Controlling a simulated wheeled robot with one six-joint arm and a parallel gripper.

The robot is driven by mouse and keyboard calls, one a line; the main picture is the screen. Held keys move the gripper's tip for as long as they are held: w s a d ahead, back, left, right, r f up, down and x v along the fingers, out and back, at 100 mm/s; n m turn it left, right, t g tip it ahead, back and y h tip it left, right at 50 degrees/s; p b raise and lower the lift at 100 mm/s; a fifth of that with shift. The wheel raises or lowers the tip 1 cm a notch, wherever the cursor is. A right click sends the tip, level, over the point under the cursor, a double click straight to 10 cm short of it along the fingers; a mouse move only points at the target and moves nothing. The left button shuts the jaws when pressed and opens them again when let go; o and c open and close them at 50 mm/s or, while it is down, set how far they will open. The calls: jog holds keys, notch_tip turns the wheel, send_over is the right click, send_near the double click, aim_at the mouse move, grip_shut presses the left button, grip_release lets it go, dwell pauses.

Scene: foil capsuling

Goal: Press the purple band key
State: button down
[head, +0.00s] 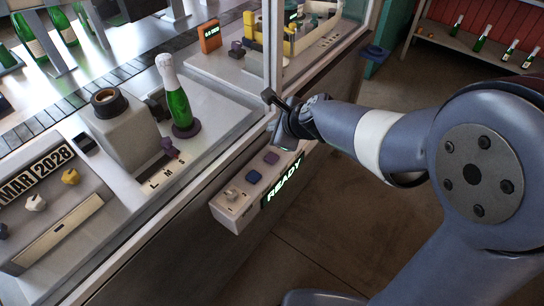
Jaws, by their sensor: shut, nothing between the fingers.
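A small control box (225,213) with a lit green READY display (283,180) is fixed to the front of the bench. On its top are a pale knob (232,195), a blue key (254,177) and a dark purple-looking key (271,158). My gripper (277,139) is shut and empty, just above the far end of this box, beyond the purple key in the picture. It seems apart from the key, but the exact height gap cannot be told. My gripper may hide further keys there.
A green bottle with white foil (178,95) stands on a purple round base (187,132) beside a grey housing (120,130). A purple slider (168,147) is by the L M S marks. A clear guard's post (272,50) rises near my gripper.

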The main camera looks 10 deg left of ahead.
aim_at(274, 160)
jog(key=shift+f+b, duration=4)
jog(key=shift+f, duration=0.3)
jog(key=shift+f+b, duration=0.35)
jog(key=shift+f, duration=0.05)
jog(key=shift+f+b, duration=0.5)
jog(key=shift+f, duration=0.05)
jog(key=shift+r, duration=0.15)
jog(key=shift+r+p, duration=0.85)
jog(key=shift+p, duration=0.15)
notch_tip(274, 160, up, 5)
jog(key=p, duration=0.5)
